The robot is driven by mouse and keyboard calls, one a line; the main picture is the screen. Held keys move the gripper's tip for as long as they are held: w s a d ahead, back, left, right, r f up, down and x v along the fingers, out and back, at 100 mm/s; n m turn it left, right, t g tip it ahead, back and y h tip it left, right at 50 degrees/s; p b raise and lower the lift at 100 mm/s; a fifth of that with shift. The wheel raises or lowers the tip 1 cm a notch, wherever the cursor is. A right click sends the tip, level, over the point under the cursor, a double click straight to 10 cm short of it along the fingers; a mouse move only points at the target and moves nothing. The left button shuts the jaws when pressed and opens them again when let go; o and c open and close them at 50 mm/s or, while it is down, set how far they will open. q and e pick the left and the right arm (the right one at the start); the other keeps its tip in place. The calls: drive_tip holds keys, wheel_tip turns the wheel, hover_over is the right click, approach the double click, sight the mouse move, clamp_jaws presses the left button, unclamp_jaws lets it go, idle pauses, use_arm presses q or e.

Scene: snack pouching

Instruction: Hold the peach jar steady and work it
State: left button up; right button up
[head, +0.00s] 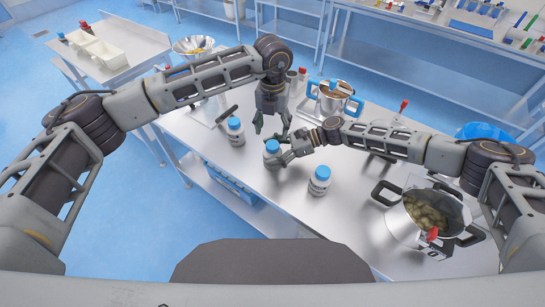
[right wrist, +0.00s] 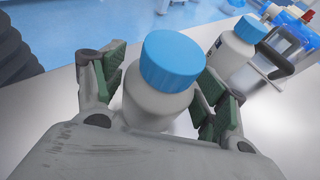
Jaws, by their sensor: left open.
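Several details are small, but three white jars with blue lids stand upright on the steel table. My right gripper (head: 285,155) is around the middle jar (head: 272,148), coming from the right. In the right wrist view its green-padded fingers flank the body of that jar (right wrist: 158,104) closely, below the blue lid. My left gripper (head: 271,126) is open and empty, pointing down just above and behind that jar's lid. The other jars stand to the left (head: 236,132) and front right (head: 320,182). No label is readable, so I cannot tell which is peach.
A steel pot (head: 425,215) with dark handles and lumpy contents stands at the right. A smaller pot (head: 331,100) with blue grips stands behind the grippers. The front of the table (head: 285,215) is clear. A side table (head: 118,58) with white bins is at back left.

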drive_tip(key=c, duration=0.9)
use_arm(q)
drive_tip(key=shift+s+f, duration=0.1)
drive_tip(key=shift+f, duration=0.05)
drive_tip(key=shift+c, duration=1)
use_arm(e)
clamp_jaws()
use_arm(q)
drive_tip(key=shift+m, duration=0.3)
